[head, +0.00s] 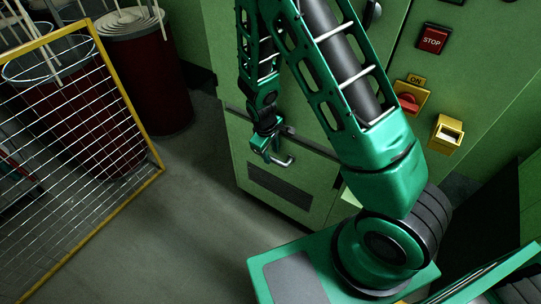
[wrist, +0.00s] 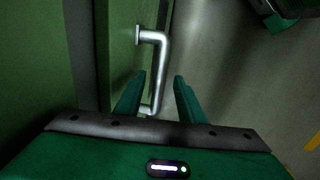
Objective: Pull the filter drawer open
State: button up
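The filter drawer (head: 280,190) is a green panel with a dark vent grille, low on the green cabinet, and looks closed. Its silver bar handle (head: 285,162) shows beside my gripper (head: 268,152). In the wrist view the handle (wrist: 161,60) stands out from the green drawer front (wrist: 121,40). The two green fingers of my gripper (wrist: 160,86) are apart, with the handle's lower part showing between them. I cannot tell whether either finger touches the bar.
The cabinet carries a red STOP button (head: 432,40), a red ON switch (head: 410,98) and a yellow box (head: 446,134). A yellow-framed mesh panel (head: 75,150) stands at left, near dark red drums (head: 150,85). The grey floor (head: 185,215) before the drawer is clear.

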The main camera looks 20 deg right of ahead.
jog(key=shift+w+d+f, duration=0.1)
jog(key=shift+d+f, duration=0.1)
jog(key=shift+f, duration=0.85)
